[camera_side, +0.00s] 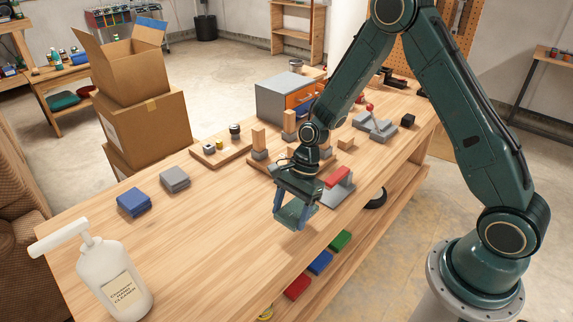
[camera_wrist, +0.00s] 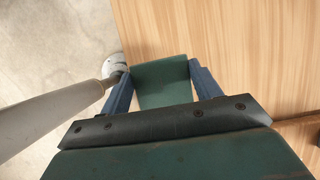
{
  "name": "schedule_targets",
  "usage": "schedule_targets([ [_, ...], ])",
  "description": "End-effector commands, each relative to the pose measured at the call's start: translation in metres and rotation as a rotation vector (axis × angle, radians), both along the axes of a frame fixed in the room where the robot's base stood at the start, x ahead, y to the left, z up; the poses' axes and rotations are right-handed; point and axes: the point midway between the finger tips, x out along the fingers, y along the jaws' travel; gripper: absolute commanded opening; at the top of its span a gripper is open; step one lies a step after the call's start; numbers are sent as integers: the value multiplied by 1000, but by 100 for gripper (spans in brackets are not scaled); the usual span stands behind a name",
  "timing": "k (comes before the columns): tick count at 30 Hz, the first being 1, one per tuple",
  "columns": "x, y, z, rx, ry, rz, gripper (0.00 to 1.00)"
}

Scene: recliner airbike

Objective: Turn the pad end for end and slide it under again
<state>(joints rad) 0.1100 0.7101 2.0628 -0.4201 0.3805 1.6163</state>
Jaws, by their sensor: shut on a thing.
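A dark green flat pad (camera_side: 292,214) is between the blue fingers of my gripper (camera_side: 294,218). My gripper is shut on it and holds it near the front edge of the wooden bench. The pad also shows in the wrist view (camera_wrist: 164,84), spanning the gap between the two fingers (camera_wrist: 160,74). Whether its lower side touches the bench I cannot tell. A red block (camera_side: 338,176) on a grey stand (camera_side: 337,193) is just right of my gripper in the side view, partly hidden by it.
Wooden boards with blocks and a grey drawer cabinet (camera_side: 283,97) stand behind. The bench's left middle is clear.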

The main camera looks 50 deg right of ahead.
Motion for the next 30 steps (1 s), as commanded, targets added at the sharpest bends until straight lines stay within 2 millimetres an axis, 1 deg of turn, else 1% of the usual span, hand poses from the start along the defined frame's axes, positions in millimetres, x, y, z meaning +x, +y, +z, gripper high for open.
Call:
schedule_targets([
  [11, 0, 0, -7, 0, 1, 0, 36],
  [30, 0, 0, -33, 0, 0, 0, 36],
])
